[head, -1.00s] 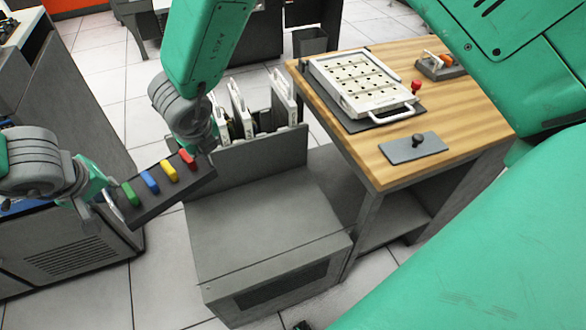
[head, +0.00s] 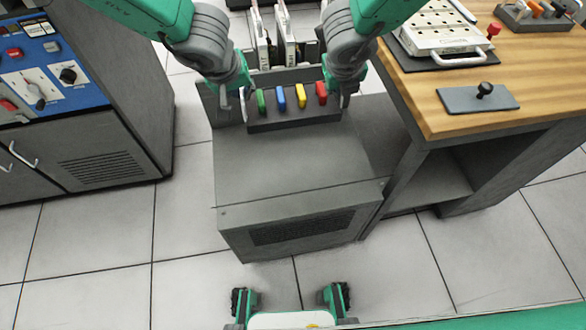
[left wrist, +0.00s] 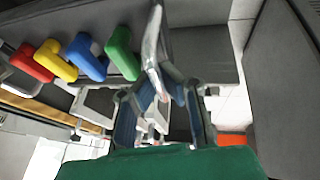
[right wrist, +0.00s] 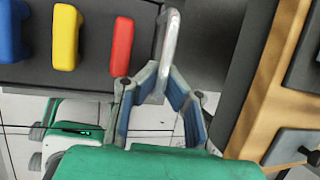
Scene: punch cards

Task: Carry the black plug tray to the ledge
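The black plug tray (head: 296,122) carries green, blue, yellow and red plugs in a row. It is roughly level, at the back of the grey cabinet's flat top (head: 290,170), which looks like the ledge, in front of an upright panel. I cannot tell whether it touches that top. My left gripper (head: 243,97) is shut on the tray's handle at the green end; the metal handle (left wrist: 153,50) shows in the left wrist view. My right gripper (head: 346,95) is shut on the handle at the red end, and that handle (right wrist: 170,40) shows in the right wrist view.
White card holders (head: 262,45) stand behind the upright panel. A wooden table (head: 450,105) on the right bears a white punch board (head: 435,38) and a grey plate with a black knob (head: 478,98). A blue control panel (head: 50,75) is on the left.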

